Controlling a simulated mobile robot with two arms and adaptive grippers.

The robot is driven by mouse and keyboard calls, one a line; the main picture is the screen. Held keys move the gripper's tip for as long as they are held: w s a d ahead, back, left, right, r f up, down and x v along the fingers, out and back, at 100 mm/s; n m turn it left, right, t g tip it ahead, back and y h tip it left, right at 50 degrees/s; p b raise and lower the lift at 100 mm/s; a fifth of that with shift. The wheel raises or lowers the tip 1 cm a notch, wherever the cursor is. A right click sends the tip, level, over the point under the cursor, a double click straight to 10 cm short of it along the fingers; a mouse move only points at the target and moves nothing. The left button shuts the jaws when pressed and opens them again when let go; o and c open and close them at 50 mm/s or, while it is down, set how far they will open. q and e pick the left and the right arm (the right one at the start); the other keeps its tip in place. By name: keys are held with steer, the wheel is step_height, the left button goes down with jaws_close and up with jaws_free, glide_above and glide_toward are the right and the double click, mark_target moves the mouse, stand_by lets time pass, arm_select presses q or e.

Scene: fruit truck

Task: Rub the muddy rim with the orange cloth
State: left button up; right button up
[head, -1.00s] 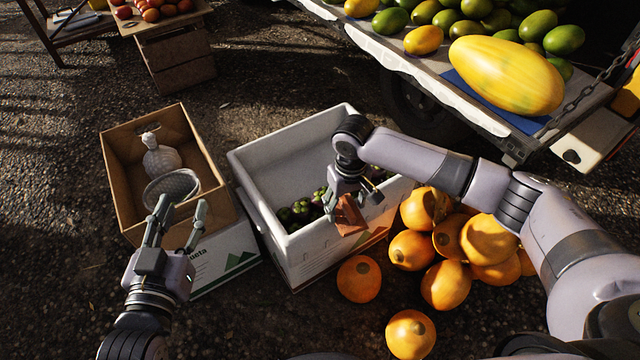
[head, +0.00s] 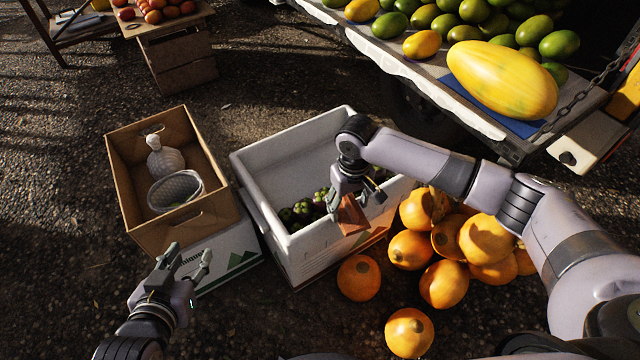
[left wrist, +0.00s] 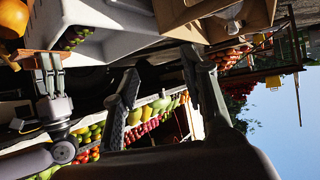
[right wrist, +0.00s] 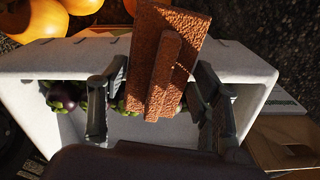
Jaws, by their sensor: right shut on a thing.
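The orange cloth (head: 352,218), a folded rust-brown piece with a ridge, is held in my right gripper (head: 348,196) over the near rim (head: 312,229) of the white crate. In the right wrist view the cloth (right wrist: 172,62) sits between the fingers; whether it touches the rim is unclear. I cannot make out mud on the visible rim; the part behind the cloth is hidden. My left gripper (head: 190,258) is open and empty, in front of the cardboard box, left of the white crate. Its spread fingers (left wrist: 165,90) show in the left wrist view.
The white crate (head: 245,178) holds purple-green fruit (head: 303,212). A cardboard box (head: 128,180) with netted items stands left of it. Several orange fruits (head: 445,284) lie on the ground at right. The truck bed (head: 440,75) with fruit is behind. Open ground lies far left.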

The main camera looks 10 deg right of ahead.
mark_target(349, 203)
steer(key=shift+r+p, duration=0.4)
steer(key=shift+p, duration=0.15)
steer(key=shift+r+p, duration=0.3)
steer(key=shift+p, duration=0.15)
steer(key=shift+r+p, duration=0.35)
arm_select(q)
steer(key=s+a+f+g+y+p, duration=0.1)
steer(key=s+a+f+g, duration=0.25)
steer(key=s, duration=0.25)
steer(key=s+a+f+g+y+p, duration=0.1)
steer(key=s+a+f+g+p, duration=0.15)
steer(key=s+g, duration=0.35)
arm_select(e)
step_height(349, 203, up, 2)
steer(key=shift+r+b, duration=0.1)
steer(key=shift+b, duration=0.2)
steer(key=shift+r+p, duration=0.2)
steer(key=shift+p, duration=0.15)
steer(key=shift+r+p, duration=0.35)
steer(key=shift+p, duration=0.1)
arm_select(q)
step_height(349, 203, down, 12)
steer(key=p, duration=0.1)
steer(key=shift+s+t, duration=0.25)
steer(key=shift+t, duration=0.1)
arm_select(e)
steer(key=shift+r, duration=0.5)
